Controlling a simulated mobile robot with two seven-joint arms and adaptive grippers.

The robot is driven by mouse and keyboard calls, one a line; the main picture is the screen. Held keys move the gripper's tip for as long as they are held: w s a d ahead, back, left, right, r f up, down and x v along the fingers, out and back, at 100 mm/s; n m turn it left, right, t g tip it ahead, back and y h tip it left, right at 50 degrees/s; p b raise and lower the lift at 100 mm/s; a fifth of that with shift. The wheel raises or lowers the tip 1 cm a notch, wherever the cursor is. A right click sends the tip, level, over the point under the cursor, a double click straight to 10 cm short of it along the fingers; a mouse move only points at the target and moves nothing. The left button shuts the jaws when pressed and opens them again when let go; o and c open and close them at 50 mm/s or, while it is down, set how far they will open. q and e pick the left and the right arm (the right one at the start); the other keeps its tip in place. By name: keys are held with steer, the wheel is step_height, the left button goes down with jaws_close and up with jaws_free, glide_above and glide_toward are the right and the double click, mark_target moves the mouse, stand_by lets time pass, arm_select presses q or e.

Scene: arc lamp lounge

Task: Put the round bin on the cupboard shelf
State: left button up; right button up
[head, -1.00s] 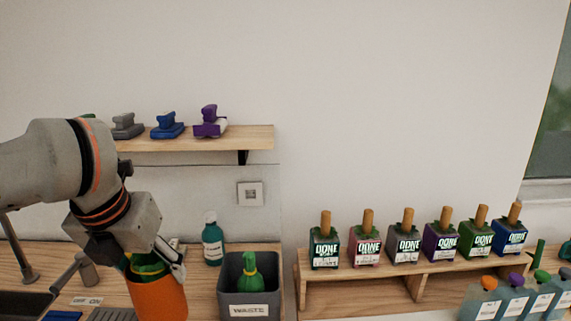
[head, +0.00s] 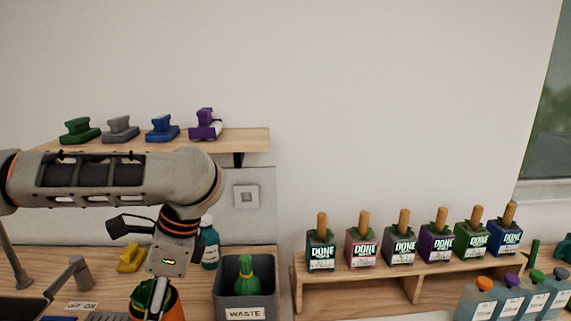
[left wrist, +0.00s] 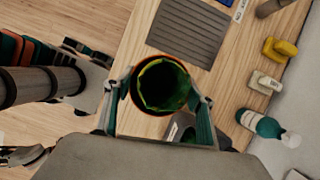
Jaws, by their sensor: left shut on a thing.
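The round bin is orange with a green liner inside. In the head view the bin (head: 176,306) is at the bottom edge, partly hidden by my left gripper (head: 156,300) and cut off below. In the left wrist view I look down into the bin (left wrist: 127,97), between the two fingers of my left gripper (left wrist: 160,98). The fingers are shut on its sides. Grey parts of my own body show at the left of the wrist view; I cannot clearly make out my right gripper among them. A cupboard cannot be made out.
A waste box (head: 246,303) and a teal bottle (head: 210,246) stand on the counter by my arm. A wooden rack (head: 350,292) with several labelled bottles is right. A yellow object (head: 131,258) lies left.

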arm_select(q)
steer(key=n, duration=0.2)
steer(key=f+n+g+h, duration=0.1)
steer(key=n, duration=0.1)
steer(key=f+n+g, duration=0.1)
steer(key=n, duration=0.2)
steer(key=shift+w+a, duration=0.1)
steer(key=shift+a, duration=0.2)
steer(key=n, duration=0.1)
steer(key=n+h, duration=0.1)
steer(key=f+n+g, duration=0.1)
steer(key=n, duration=0.1)
steer(key=shift+a+h, duration=0.25)
steer(key=shift+h, duration=0.15)
steer(key=n, duration=0.2)
steer(key=n+h, duration=0.1)
steer(key=shift+w+a+f+n, duration=0.1)
steer(key=shift+a+f+n, duration=0.1)
steer(key=shift+f+n, duration=0.2)
steer(key=shift+h, duration=0.3)
step_height(320, 180, down, 5)
steer(key=shift+w+f, duration=0.1)
steer(key=shift+f, duration=0.05)
